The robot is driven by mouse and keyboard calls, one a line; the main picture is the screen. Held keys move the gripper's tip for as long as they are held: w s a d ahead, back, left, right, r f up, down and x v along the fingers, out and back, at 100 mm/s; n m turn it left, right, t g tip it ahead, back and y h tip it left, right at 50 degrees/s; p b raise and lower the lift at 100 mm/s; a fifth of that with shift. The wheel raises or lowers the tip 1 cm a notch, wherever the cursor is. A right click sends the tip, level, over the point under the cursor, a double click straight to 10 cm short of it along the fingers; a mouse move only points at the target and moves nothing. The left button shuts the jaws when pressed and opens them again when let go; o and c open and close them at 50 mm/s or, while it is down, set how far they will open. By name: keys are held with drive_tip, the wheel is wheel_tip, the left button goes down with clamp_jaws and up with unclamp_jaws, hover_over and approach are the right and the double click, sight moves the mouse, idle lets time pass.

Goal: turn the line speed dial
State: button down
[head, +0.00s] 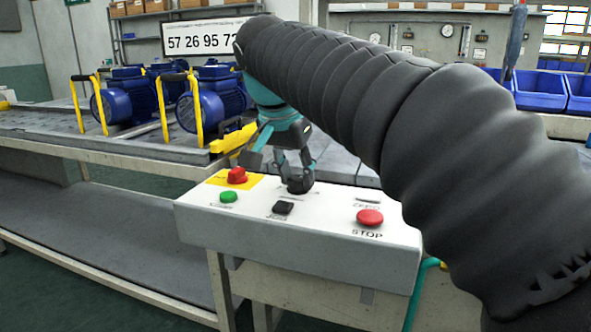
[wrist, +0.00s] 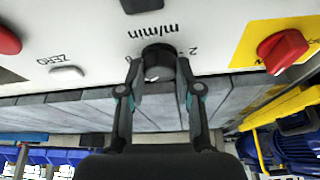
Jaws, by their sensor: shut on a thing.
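In the head view my gripper (head: 291,180) comes down on the dial (head: 299,187) from above and behind. The fingers hide part of its sides, and most of its scale cannot be read.
The panel also carries a red knob (head: 237,175) on a yellow plate, a green button (head: 229,196), a black switch (head: 283,208), a red STOP button (head: 369,217) and a white ZERO button (wrist: 67,73). Blue pumps (head: 212,98) stand on the line at left.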

drive_tip(key=n, duration=0.2)
drive_tip(key=n+y+p, duration=0.1)
drive_tip(key=shift+s+d+n+y, duration=0.1)
drive_tip(key=shift+d+n+y, duration=0.1)
drive_tip(key=shift+n+y, duration=0.15)
drive_tip(key=n+p, duration=0.1)
drive_tip(key=n, duration=0.1)
drive_tip(key=n+y, duration=0.1)
drive_tip(key=n, duration=0.1)
drive_tip(key=shift+d+n+y+p, duration=0.15)
drive_tip(key=shift+n+y+p, duration=0.1)
drive_tip(key=shift+p, duration=0.1)
drive_tip(key=n+p, duration=0.1)
drive_tip(key=n, duration=0.1)
drive_tip(key=n+y, duration=0.1)
drive_tip(key=n, duration=0.1)
drive_tip(key=shift+d+y+p, duration=0.1)
drive_tip(key=shift+y+p, duration=0.2)
drive_tip(key=shift+p, duration=0.1)
drive_tip(key=shift+n+g+y+p, duration=0.5)
drive_tip(key=shift+n+g+p, duration=0.15)
drive_tip(key=shift+n, duration=1.25)
drive_tip(key=shift+f+n, duration=0.1)
drive_tip(key=shift+n, duration=0.2)
drive_tip(key=c, duration=0.8)
unclamp_jaws()
drive_tip(key=shift+d, duration=0.1)
drive_tip(key=shift+w, duration=0.2)
